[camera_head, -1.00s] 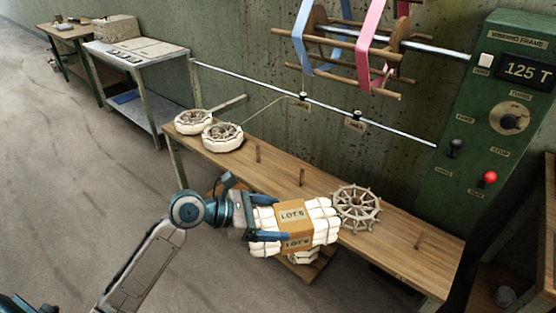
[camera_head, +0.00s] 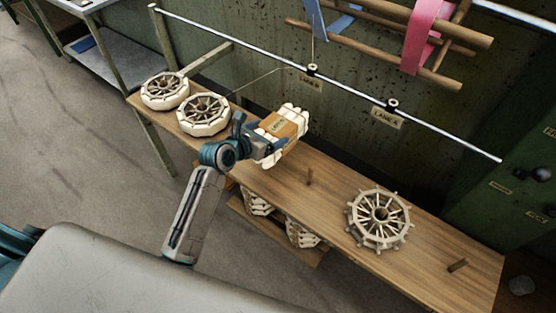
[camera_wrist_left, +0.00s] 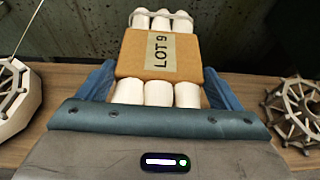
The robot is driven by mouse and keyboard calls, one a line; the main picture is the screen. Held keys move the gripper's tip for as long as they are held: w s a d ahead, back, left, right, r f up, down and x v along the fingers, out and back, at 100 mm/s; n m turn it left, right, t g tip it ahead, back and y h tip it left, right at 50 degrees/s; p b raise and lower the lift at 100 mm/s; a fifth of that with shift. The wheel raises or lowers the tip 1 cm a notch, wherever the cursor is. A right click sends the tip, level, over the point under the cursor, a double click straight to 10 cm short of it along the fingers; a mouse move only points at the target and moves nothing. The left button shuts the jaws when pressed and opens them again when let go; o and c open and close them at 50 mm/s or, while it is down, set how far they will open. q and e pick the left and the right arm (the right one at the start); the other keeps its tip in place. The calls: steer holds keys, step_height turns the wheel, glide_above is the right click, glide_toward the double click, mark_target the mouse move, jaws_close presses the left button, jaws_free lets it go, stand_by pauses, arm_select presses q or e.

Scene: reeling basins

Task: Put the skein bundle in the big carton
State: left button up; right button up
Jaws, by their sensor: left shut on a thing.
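The skein bundle (camera_head: 291,121) is several white skeins in a brown wrapper with a lot label. My left gripper (camera_head: 272,142) is shut on it and holds it tilted, in front of the wall at the middle of the wooden bench. In the left wrist view the skein bundle (camera_wrist_left: 160,55) sits between the blue fingers, with its label reading LOT 9. The big carton is not in view now. My right gripper is not in view.
The wooden bench (camera_head: 325,203) carries two spoked reels with white windings (camera_head: 203,114) at left and a bare spoked reel (camera_head: 379,219) at right. A metal rail (camera_head: 350,87) runs above.

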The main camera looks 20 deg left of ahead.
mark_target(256, 164)
arm_select(q)
steer(key=f, duration=0.6)
steer(key=shift+w+d+f+b, duration=0.1)
steer(key=shift+w+f+b, duration=0.1)
steer(key=shift+b, duration=0.15)
steer(key=shift+f+b, duration=0.4)
steer(key=shift+f, duration=1.65)
steer(key=shift+r, duration=0.1)
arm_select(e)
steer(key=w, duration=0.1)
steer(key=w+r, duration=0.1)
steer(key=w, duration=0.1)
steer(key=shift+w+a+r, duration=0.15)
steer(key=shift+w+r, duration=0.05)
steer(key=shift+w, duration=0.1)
